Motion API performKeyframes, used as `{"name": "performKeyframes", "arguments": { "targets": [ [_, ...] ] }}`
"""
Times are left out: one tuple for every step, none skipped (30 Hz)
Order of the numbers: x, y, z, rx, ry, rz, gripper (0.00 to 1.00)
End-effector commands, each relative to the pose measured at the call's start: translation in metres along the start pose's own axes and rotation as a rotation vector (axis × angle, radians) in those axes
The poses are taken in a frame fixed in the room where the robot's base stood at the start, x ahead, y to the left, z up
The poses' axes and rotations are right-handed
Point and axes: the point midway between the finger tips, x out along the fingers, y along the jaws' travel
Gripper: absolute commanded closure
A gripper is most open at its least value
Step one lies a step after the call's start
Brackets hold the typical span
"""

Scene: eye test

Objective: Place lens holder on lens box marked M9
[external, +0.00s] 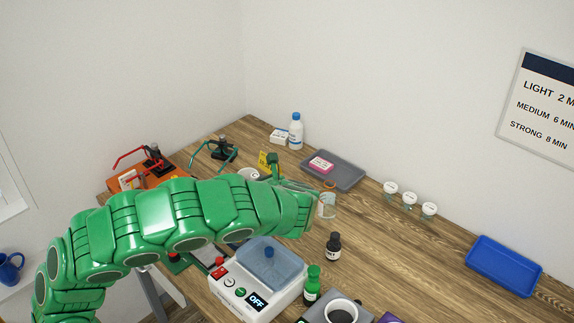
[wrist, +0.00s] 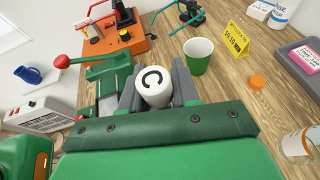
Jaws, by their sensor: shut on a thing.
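My gripper (wrist: 157,76) is shut on a white round piece (wrist: 154,97) with a black C on its top, between the grey fingers in the wrist view. My arm hides the fingers in the external view. An orange box (wrist: 130,47) carries a black post with red arms (wrist: 122,15); they also show at the left in the external view (external: 153,158). A similar black stand with teal arms (wrist: 188,12) is beside it on the table. I cannot tell which thing is the lens holder. I can read no M9 mark on any box.
A green cup (wrist: 198,58), a yellow sign (wrist: 235,40) and an orange cap (wrist: 257,82) stand beyond my gripper. A grey tray (external: 347,178) and blue tray (external: 503,265) lie to the right.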

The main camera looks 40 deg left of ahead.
Motion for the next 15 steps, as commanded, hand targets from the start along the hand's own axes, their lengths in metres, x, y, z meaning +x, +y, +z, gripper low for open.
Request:
{"name": "performKeyframes", "arguments": {
  "targets": [
    [0.002,-0.007,-0.003,0.0,0.001,-0.002,1.0],
    [0.004,-0.01,-0.004,0.001,0.001,-0.001,1.0],
    [0.006,-0.015,-0.006,0.002,0.001,0.0,1.0],
    [0.008,-0.018,-0.008,0.003,0.002,0.0,1.0],
    [0.009,-0.021,-0.009,0.003,0.002,0.001,1.0],
    [0.011,-0.025,-0.012,0.004,0.001,0.001,1.0],
    [0.013,-0.027,-0.015,0.004,0.001,0.0,1.0],
    [0.014,-0.03,-0.017,0.003,0.001,-0.001,1.0],
    [0.016,-0.034,-0.02,0.003,0.0,-0.001,1.0],
    [0.018,-0.036,-0.022,0.002,0.001,-0.002,1.0],
    [0.019,-0.039,-0.025,0.002,0.001,-0.002,1.0],
    [0.021,-0.043,-0.029,0.003,0.001,-0.002,1.0],
    [0.023,-0.045,-0.032,0.004,0.002,-0.002,1.0],
    [0.025,-0.048,-0.035,0.004,0.002,-0.001,1.0],
    [0.027,-0.05,-0.038,0.004,0.002,-0.001,1.0]
  ]
}}
